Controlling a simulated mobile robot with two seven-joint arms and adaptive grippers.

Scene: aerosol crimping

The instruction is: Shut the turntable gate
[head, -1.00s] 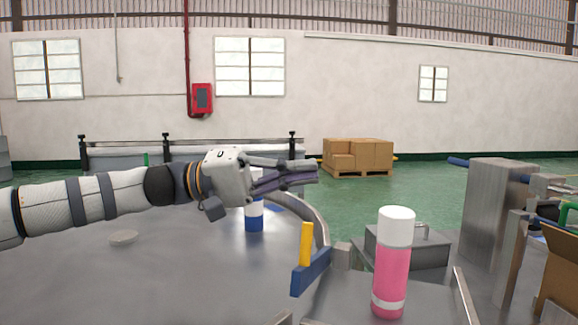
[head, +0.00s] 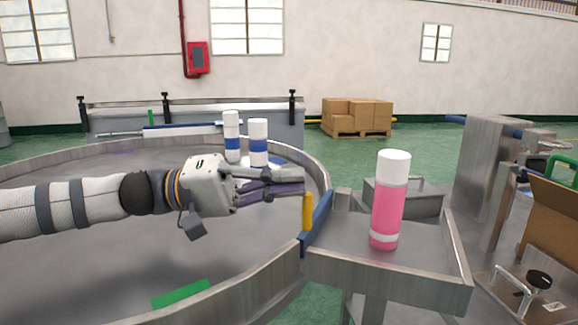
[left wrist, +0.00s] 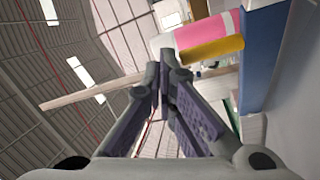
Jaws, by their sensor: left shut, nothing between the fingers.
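The turntable gate is a blue bar (head: 321,219) with an upright yellow handle (head: 308,211), at the turntable's right rim beside the side tray. The bar lies along the opening between turntable and tray; I cannot tell whether it is fully closed. My left gripper (head: 303,182) is shut and empty, its fingertips just left of the handle's top. I cannot tell whether they touch. In the left wrist view the closed fingertips (left wrist: 168,70) are close to the yellow handle (left wrist: 212,48), with the blue bar (left wrist: 262,58) beyond to the right. My right gripper is not in view.
Two white-and-blue cans (head: 258,143) stand on the turntable (head: 60,150) behind my gripper. A pink can with a white cap (head: 387,205) stands on the side tray (head: 380,268), right of the gate. A metal column (head: 490,180) and an open carton (head: 550,225) are farther right.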

